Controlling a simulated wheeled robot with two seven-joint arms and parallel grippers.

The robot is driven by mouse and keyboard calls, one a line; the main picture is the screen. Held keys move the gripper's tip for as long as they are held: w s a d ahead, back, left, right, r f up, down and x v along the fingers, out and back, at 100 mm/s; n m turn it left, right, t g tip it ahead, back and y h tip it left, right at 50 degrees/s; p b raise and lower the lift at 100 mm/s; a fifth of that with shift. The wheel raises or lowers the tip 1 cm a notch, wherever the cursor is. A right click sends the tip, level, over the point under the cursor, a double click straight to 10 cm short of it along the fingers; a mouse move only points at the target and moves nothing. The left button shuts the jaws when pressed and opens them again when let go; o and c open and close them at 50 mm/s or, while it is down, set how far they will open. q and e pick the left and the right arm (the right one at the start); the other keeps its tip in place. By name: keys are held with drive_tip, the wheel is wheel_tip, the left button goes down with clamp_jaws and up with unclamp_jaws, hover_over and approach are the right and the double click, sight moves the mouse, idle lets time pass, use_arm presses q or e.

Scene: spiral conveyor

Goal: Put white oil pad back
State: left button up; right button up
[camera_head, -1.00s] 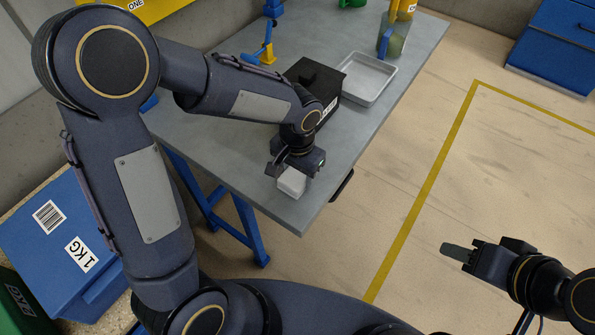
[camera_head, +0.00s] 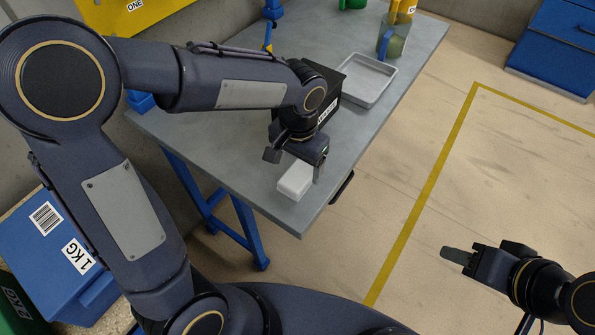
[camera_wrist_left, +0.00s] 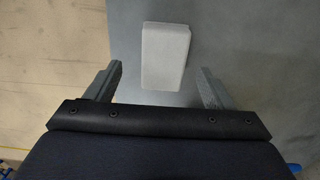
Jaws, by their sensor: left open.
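The white oil pad (camera_head: 295,180) is a small white block lying on the grey table near its front corner. It also shows in the left wrist view (camera_wrist_left: 165,57), just ahead of and between the fingers. My left gripper (camera_head: 294,167) is open and empty just above and behind the pad, with one finger to each side; in the left wrist view (camera_wrist_left: 160,88) a clear gap shows between pad and fingers. My right gripper (camera_head: 457,256) is over the floor at the right, away from the table; its fingers appear together with nothing between them.
A black box (camera_head: 326,98) stands right behind my left wrist. A grey metal tray (camera_head: 367,98) is behind it on the table (camera_head: 225,160). A bottle (camera_head: 392,44) stands farther back. The table around the pad is clear.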

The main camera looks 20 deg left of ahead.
use_arm(q)
drive_tip(key=shift+r, duration=1.2)
drive_tip(key=s+a+r+n+t+h, duration=0.2)
drive_tip(key=s+a+n, duration=0.1)
drive_tip(key=s, duration=0.5)
drive_tip(key=s+a+r+n+t+h, duration=0.1)
drive_tip(key=s+a+n+t, duration=0.1)
drive_tip(key=s+a, duration=0.4)
drive_tip(key=shift+s+a+r+n+t+h, duration=0.3)
drive_tip(key=shift+s+r+n+t+h, duration=0.1)
drive_tip(key=shift+s+t, duration=0.45)
